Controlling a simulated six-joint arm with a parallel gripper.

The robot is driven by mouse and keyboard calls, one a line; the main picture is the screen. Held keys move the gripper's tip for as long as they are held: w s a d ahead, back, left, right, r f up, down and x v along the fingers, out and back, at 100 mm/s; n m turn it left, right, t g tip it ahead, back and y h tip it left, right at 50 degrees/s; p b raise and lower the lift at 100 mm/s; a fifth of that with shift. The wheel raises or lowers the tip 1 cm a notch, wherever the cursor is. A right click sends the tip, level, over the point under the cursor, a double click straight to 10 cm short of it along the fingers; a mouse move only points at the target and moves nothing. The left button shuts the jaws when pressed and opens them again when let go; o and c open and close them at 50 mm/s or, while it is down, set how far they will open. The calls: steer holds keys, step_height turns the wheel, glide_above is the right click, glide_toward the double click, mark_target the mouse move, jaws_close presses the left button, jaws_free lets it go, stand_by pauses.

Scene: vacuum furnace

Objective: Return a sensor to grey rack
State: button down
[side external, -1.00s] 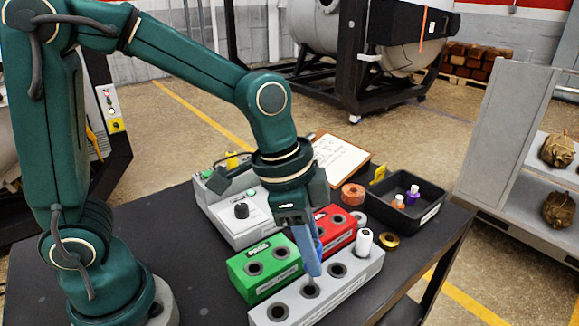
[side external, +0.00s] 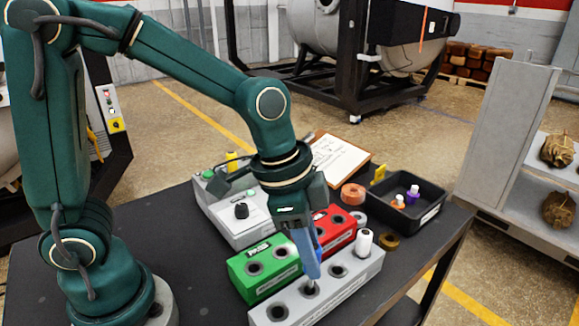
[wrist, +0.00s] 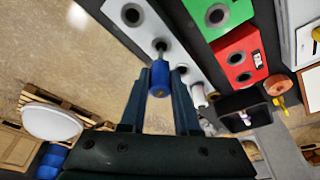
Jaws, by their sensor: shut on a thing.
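My gripper (side external: 312,274) is shut on a blue sensor (wrist: 159,78), which sits between the two fingers in the wrist view. The sensor's thin dark tip points at a hole of the grey rack (wrist: 146,32); I cannot tell whether it is inside the hole. In the side view the long grey rack (side external: 343,294) lies at the table's front, with the fingers low over a middle hole. The fingers hide most of the sensor there. A white sensor (side external: 364,241) stands in the rack's far end hole.
A green rack (side external: 263,270) and a red rack (side external: 334,228) stand right behind the grey rack. A black bin (side external: 432,192) holds an orange and a purple sensor. A grey control box (side external: 240,228), a clipboard (side external: 338,160) and a copper roll (side external: 353,193) are farther back.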

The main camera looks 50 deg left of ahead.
mark_target(309, 287)
steer(key=shift+f, duration=0.25)
steer(key=shift+f, duration=0.75)
steer(key=shift+f, duration=0.8)
steer(key=shift+f, duration=0.3)
steer(key=shift+f, duration=0.25)
stand_by(0.6)
steer(key=shift+c, duration=0.8)
jaws_free()
steer(key=shift+r, duration=3.05)
